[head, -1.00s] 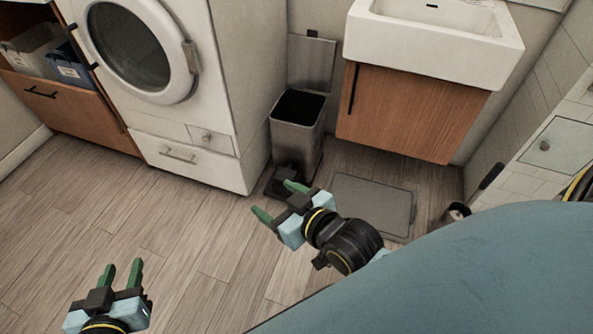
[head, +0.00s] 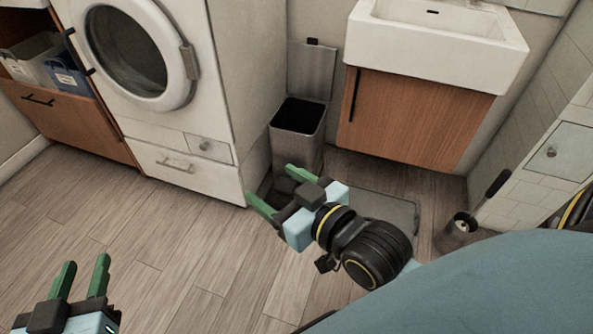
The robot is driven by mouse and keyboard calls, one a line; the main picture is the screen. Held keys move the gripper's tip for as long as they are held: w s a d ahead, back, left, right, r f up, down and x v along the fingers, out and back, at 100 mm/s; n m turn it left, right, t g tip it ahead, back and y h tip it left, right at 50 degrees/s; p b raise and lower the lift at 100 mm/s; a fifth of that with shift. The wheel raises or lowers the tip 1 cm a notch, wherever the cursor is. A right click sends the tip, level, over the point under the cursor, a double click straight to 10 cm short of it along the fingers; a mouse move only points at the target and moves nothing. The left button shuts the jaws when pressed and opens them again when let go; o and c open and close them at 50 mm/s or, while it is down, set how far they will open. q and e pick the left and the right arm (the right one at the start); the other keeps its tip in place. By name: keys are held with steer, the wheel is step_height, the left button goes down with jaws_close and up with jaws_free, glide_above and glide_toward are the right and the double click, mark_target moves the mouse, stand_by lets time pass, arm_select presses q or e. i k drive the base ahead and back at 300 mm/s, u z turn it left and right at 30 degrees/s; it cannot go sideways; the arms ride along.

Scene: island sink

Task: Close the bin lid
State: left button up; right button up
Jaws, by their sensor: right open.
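The bin (head: 297,140) is a grey metal box with a dark inside, standing between the washing machine and the sink cabinet. Its lid (head: 312,70) stands upright at the back, against the wall, so the bin is open. My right gripper (head: 275,187) is in front of the bin and nearer to me, with its green fingers apart and empty. It hides the bin's lower front. My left gripper (head: 82,276) is at the lower left over the floor, its green fingers apart and empty, far from the bin.
The washing machine (head: 225,80) stands left of the bin. The wooden cabinet (head: 415,118) under the white sink (head: 440,40) is to its right. A grey mat (head: 385,208) lies on the floor behind my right arm. A brush holder (head: 460,228) stands at the right. The left floor is clear.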

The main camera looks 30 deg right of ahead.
mark_target(310, 67)
steer(key=z, duration=0.25)
steer(key=i, duration=1)
steer(key=z, duration=0.15)
